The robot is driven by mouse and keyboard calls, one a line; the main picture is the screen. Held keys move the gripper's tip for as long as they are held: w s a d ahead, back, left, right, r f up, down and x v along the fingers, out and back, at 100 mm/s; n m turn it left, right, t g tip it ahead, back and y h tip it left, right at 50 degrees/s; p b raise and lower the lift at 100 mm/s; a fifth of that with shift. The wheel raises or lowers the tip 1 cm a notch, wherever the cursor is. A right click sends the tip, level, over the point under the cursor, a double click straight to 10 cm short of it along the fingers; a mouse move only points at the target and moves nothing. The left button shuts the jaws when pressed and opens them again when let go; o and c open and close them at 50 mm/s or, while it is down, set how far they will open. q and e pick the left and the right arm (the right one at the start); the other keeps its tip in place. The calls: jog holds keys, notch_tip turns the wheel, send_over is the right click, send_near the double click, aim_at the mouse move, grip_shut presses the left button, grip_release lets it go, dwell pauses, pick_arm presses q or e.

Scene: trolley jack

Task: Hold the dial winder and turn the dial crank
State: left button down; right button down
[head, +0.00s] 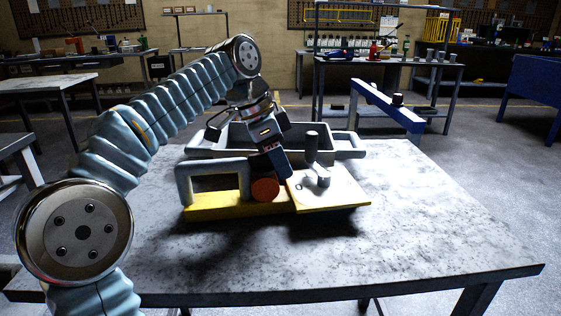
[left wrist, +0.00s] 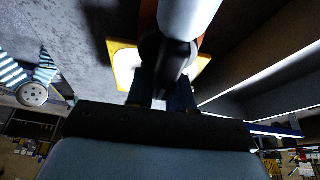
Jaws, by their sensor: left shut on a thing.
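The dial winder has a yellow base (head: 230,205), a thick grey U-shaped handle (head: 213,165), a round red-orange part (head: 265,190) and a pale plate (head: 345,190). The dial crank (head: 312,147) is an upright dark grip beside a short grey hub on the plate. My left gripper (head: 281,173) points down at the winder, between the handle and the crank. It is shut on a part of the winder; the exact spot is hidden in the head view. In the left wrist view the fingers (left wrist: 165,95) close around a dark part below a pale cylinder (left wrist: 190,15). My right gripper is out of view.
A grey open tray (head: 205,150) with side handles stands right behind the winder. The grey table (head: 430,240) is clear at the front and right. A blue-grey bar (head: 385,108) stands beyond the table's back edge. Workbenches and shelves line the far wall.

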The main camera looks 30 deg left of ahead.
pick_arm(q)
jog(key=c, duration=0.9)
grip_release()
